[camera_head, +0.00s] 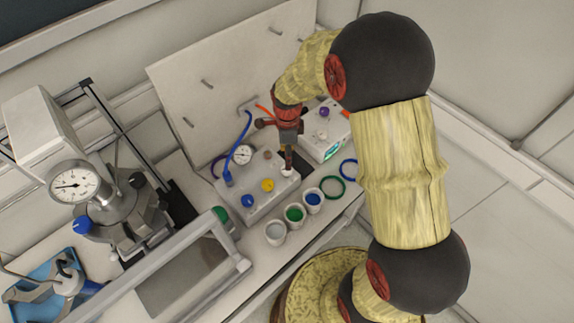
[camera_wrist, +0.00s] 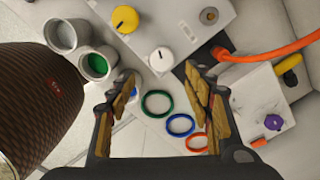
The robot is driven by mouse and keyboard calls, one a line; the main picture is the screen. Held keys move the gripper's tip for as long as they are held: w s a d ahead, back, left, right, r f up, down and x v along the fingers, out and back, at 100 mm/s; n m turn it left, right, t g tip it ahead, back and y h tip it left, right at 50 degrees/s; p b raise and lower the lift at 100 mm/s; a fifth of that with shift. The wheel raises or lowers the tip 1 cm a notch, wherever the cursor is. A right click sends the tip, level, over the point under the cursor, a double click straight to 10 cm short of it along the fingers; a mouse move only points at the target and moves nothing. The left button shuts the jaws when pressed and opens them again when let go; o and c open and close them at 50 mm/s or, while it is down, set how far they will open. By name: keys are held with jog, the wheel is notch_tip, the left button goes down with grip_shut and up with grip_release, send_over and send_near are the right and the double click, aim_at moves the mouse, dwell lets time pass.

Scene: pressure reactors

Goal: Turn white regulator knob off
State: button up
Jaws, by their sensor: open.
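The white regulator knob (camera_wrist: 161,59) sits on the front of a light grey regulator box (camera_wrist: 185,25), next to a yellow knob (camera_wrist: 124,19). A dark line marks the white knob. My gripper (camera_wrist: 162,80) is open and empty in the wrist view, with the white knob showing between and just beyond its fingertips. In the head view my gripper (camera_head: 288,160) points down at the box, close above the white knob (camera_head: 287,171). I cannot tell whether a finger touches it.
The box also carries a blue knob (camera_head: 247,201) and a pressure gauge (camera_head: 241,154). Cups (camera_head: 275,233) stand in front of it. Green (camera_wrist: 157,103) and blue rings (camera_wrist: 180,125) lie to the right. An orange hose (camera_wrist: 265,52) and a white device (camera_head: 322,135) are close by.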

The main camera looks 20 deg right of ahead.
jog(key=m, duration=0.2)
jog(key=shift+w+f+m, duration=0.1)
jog(key=shift+m, duration=0.3)
jog(key=shift+f+b, duration=0.35)
jog(key=shift+f, duration=3.45)
jog(key=shift+c, duration=1.4)
jog(key=c, duration=0.7)
jog(key=shift+c, duration=0.9)
